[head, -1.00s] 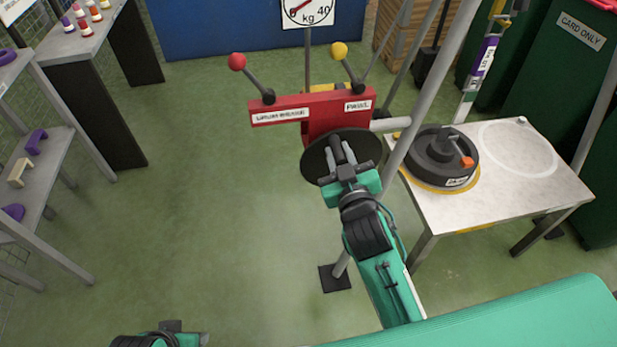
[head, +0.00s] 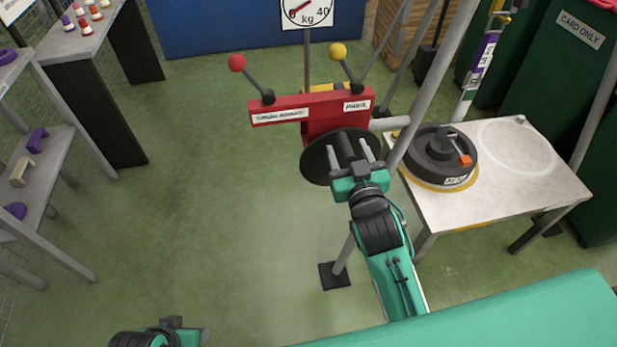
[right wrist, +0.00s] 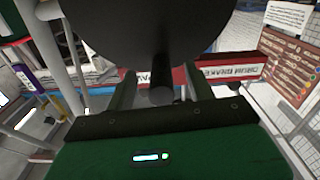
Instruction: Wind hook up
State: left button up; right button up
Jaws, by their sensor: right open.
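A red winch body (head: 322,110) carries labels that seem to read DRUM BRAKE and PAWL. A red-knobbed lever (head: 237,63) and a yellow-knobbed lever (head: 339,50) rise from it. Its black disc (head: 318,165) faces me, with a dark crank grip (head: 345,147) sticking out. My right gripper (head: 352,160) is open in front of the disc, its fingers either side of the grip. The right wrist view shows the grip's end (right wrist: 160,96) between the spread fingers; contact is unclear. My left gripper (head: 172,324) is low at left, its fingers unclear. I cannot make out the hook.
A pale table (head: 500,200) at right holds a dark round weight (head: 437,155) with an orange part. A slanted grey post (head: 435,85) stands beside the winch. A dial scale (head: 307,12) is at the top. Shelves (head: 45,170) line the left. The green floor between is clear.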

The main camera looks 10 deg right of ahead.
jog(key=shift+s, duration=1.3)
jog(key=s, duration=0.5)
jog(key=shift+s+p, duration=0.2)
jog(key=shift+p, duration=0.1)
